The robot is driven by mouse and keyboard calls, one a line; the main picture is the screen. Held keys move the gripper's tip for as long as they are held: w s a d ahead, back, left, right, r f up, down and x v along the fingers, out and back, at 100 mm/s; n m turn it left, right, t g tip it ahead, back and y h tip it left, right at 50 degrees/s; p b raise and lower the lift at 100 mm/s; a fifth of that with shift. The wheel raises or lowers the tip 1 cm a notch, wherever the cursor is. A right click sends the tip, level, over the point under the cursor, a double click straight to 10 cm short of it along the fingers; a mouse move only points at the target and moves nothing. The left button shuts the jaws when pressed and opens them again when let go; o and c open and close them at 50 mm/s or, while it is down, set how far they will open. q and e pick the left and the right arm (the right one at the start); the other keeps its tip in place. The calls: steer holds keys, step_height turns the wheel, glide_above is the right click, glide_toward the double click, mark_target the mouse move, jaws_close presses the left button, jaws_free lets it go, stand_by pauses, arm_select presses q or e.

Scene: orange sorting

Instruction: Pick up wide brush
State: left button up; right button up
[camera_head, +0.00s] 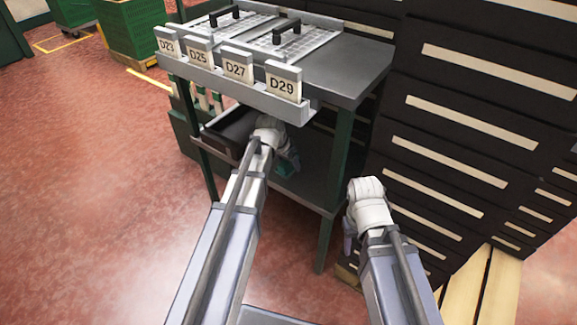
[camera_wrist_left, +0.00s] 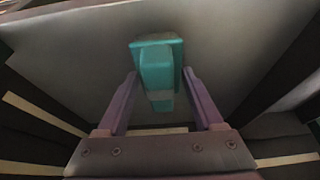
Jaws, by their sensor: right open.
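A teal object, which looks like the wide brush (camera_wrist_left: 158,72), is in the left wrist view on a grey surface. In the head view a teal patch (camera_head: 288,165) shows beside my left wrist, over the cart's lower shelf. My left gripper (camera_wrist_left: 160,76) has its two purple fingers on either side of the teal piece, apart, with narrow gaps visible. In the head view the left fingers are mostly hidden by the wrist. My right gripper (camera_head: 348,242) is mostly hidden behind its wrist, low in front of the dark drawers, away from the brush, and is open.
The cart (camera_head: 352,68) has a grey top with two wire-mesh lids and a front rail of labels D23 to D29. A dark tray (camera_head: 232,128) sits below. Dark drawers (camera_head: 440,130) stand close on the right. The red floor at left is clear.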

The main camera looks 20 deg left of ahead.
arm_select(q)
steer(key=c, duration=0.9)
steer(key=shift+r, duration=0.1)
steer(key=shift+c, duration=0.2)
arm_select(e)
steer(key=shift+r, duration=0.1)
